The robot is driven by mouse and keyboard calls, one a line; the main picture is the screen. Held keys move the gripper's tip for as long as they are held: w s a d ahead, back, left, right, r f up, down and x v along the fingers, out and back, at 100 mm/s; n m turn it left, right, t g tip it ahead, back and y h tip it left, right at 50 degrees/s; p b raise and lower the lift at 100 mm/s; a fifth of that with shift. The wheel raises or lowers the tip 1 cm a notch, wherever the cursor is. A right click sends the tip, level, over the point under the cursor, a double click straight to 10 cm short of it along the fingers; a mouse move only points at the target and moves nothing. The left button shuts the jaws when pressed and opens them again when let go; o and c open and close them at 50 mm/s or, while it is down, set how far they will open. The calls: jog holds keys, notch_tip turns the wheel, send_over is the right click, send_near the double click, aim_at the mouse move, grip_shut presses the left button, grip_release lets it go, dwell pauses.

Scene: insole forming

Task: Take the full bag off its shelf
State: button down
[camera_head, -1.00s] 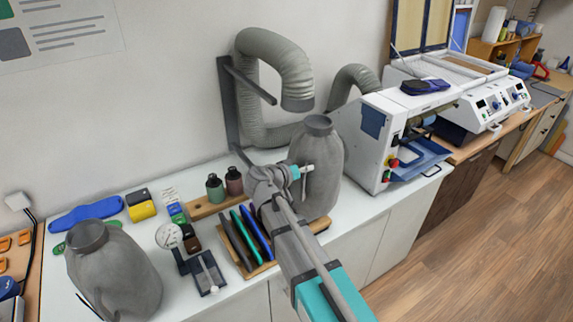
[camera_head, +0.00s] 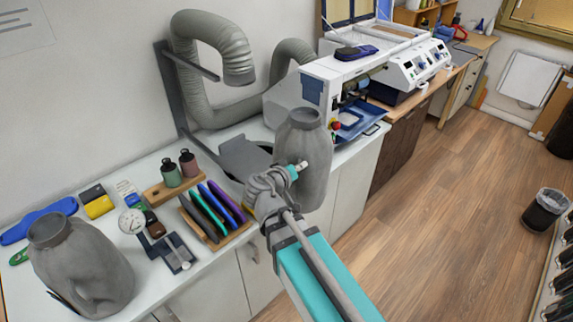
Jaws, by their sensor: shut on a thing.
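A grey bag (camera_head: 306,150) with a round collar at its top hangs upright in my gripper (camera_head: 297,170). My gripper is shut on the bag's near side; the grip itself is partly hidden by the wrist. The grey shelf plate (camera_head: 240,155) shows bare to the left of the bag, below the mouth of the ribbed hose (camera_head: 215,70). The bag appears clear of the plate, with its lower part in front of the counter's front edge. A second grey bag (camera_head: 85,270) stands on the counter at the lower left.
The white counter holds a rack of coloured insoles (camera_head: 215,212), a dial gauge (camera_head: 132,222) and two small bottles (camera_head: 180,168). A white machine (camera_head: 315,85) with a blue tray (camera_head: 358,120) stands behind the bag. Open wooden floor (camera_head: 440,210) lies to the right, with a bin (camera_head: 545,208) farther out.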

jog(key=shift+s+d, duration=0.2)
jog(key=shift+d, duration=0.15)
jog(key=shift+a, duration=0.1)
dwell(0.3)
